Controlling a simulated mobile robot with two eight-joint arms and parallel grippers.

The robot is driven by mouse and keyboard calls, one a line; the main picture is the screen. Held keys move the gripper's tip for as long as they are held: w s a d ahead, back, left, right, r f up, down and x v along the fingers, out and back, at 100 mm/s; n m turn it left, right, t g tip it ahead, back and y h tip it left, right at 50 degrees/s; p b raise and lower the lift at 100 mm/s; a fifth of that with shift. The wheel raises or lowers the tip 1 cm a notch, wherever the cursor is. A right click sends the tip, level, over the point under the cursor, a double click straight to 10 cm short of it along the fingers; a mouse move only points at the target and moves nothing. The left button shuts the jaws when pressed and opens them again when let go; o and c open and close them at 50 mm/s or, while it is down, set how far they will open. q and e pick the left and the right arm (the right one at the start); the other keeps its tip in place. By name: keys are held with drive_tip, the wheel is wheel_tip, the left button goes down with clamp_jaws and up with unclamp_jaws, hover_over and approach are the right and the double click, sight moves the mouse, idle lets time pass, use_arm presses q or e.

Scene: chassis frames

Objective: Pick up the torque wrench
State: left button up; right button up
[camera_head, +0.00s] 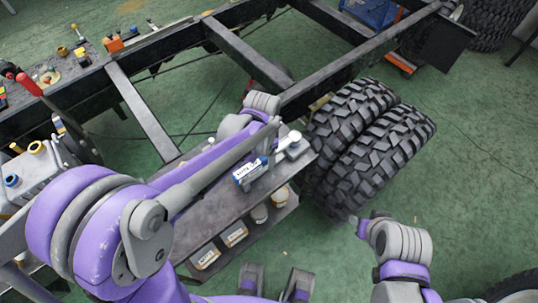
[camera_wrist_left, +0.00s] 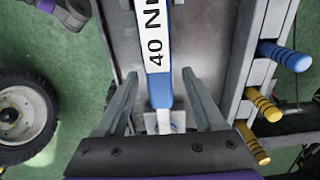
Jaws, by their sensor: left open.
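The torque wrench (camera_head: 250,173) lies on the grey top of a shelf unit (camera_head: 225,202). It has a blue handle and a white label. In the left wrist view, the wrench (camera_wrist_left: 155,50) runs lengthwise between my fingers, its label reading "40 N" before it is cut off. My left gripper (camera_wrist_left: 160,76) is open, with one finger on each side of the wrench and gaps visible on both sides. In the head view, my left gripper (camera_head: 272,141) is partly hidden by my own forearm.
Large tyres (camera_head: 365,140) stand right of the shelf unit. The dark chassis frame (camera_head: 245,55) crosses behind it. Boxes and jars (camera_head: 235,234) sit on the lower shelf. Blue (camera_wrist_left: 285,56) and yellow handles stick out at right in the wrist view.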

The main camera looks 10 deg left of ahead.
use_arm(q)
drive_tip(key=shift+f, duration=0.25)
clamp_jaws()
idle(1.3)
